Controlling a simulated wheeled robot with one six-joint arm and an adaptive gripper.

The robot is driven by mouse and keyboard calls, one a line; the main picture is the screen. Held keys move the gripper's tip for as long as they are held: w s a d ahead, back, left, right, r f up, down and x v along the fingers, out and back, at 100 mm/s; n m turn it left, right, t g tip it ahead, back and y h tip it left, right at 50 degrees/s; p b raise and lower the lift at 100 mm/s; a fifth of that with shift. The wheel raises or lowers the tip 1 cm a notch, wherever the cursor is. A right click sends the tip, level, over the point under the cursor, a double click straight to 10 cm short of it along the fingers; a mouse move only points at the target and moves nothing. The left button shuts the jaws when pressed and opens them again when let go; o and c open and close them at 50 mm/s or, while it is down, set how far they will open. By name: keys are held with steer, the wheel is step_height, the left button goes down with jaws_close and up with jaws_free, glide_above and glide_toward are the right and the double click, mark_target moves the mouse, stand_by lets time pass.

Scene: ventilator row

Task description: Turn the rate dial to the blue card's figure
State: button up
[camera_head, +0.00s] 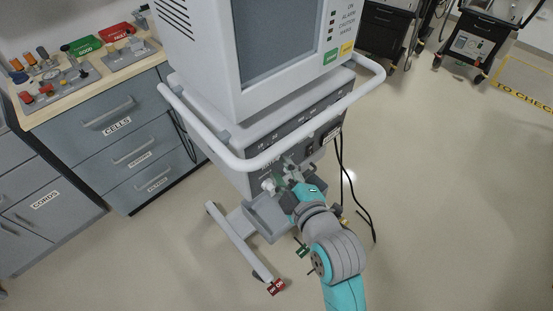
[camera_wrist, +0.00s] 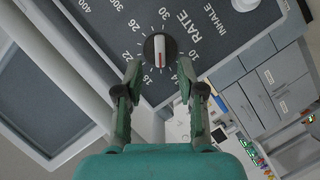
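In the wrist view the rate dial (camera_wrist: 160,49) is a round black knob with a white bar across it. A red mark is on the bar's lower part. Figures ring the knob beside the word RATE; I cannot read for sure which figure the mark meets. My gripper (camera_wrist: 160,72) is open, its two dark fingertips apart on either side just below the knob, with nothing between them. In the head view my gripper (camera_head: 282,180) is at the front panel of the ventilator (camera_head: 290,125), hiding the dial. I cannot make out a blue card with a figure.
A white handle rail (camera_head: 265,158) runs around the ventilator, above my gripper. A drawer cabinet (camera_head: 115,125) with trays of parts (camera_head: 60,85) stands at the left. Black cables (camera_head: 352,185) hang at the ventilator's right. The floor at the right (camera_head: 450,190) is clear.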

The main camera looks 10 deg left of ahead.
mark_target(275, 160)
steer(key=shift+x, duration=2.45)
steer(key=shift+s, duration=0.1)
jaws_close()
